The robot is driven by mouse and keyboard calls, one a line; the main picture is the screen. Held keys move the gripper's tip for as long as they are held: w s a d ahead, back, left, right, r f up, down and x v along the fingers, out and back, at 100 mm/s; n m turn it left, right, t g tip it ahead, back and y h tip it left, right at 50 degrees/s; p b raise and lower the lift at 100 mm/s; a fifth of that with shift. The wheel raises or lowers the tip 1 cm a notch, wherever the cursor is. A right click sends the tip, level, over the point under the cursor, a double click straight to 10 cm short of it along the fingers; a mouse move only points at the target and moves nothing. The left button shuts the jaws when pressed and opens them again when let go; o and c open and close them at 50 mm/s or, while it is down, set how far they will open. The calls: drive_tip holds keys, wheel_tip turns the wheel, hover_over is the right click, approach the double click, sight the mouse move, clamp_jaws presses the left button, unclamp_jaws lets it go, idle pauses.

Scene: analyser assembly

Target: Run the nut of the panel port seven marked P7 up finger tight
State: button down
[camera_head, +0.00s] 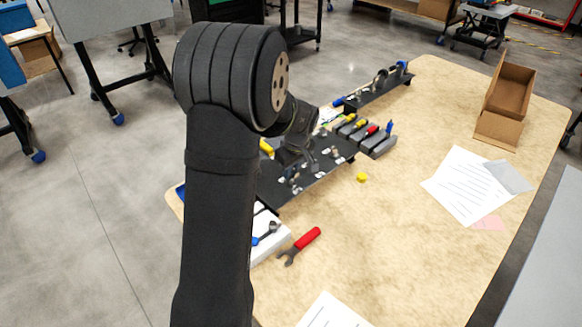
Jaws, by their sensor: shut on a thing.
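The dark panel (272,190) lies on the wooden table, with several small metal fittings and white labels along it. My gripper (313,168) is down at the panel, among the fittings near its middle. Its jaws are shut on a small fitting there, apparently a port nut. The jaws and my wrist mostly hide this nut. The labels are too small to read, so I cannot tell which port is P7. I cannot see how far the nut sits on its thread.
A red-handled wrench (303,243) lies in front of the panel. A yellow cap (362,177) is to its right. Grey holders with coloured tools (378,142) and a tool rack (380,92) stand behind. An open cardboard box (505,100) and papers (465,185) are right.

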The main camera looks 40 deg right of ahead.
drive_tip(key=shift+f, duration=0.15)
drive_tip(key=c, duration=1.7)
unclamp_jaws()
drive_tip(key=shift+f, duration=0.1)
drive_tip(key=shift+c, duration=0.2)
drive_tip(key=o, duration=0.5)
drive_tip(key=shift+o, duration=0.2)
drive_tip(key=s+r, duration=0.3)
drive_tip(key=r, duration=1.4)
drive_tip(key=shift+s, duration=0.15)
drive_tip(key=w+f, duration=0.1)
drive_tip(key=f, duration=0.4)
drive_tip(key=w+f, duration=0.1)
drive_tip(key=f, duration=0.5)
drive_tip(key=w+f, duration=0.1)
drive_tip(key=f, duration=0.5)
drive_tip(key=shift+w, duration=0.15)
drive_tip(key=shift+r, duration=0.25)
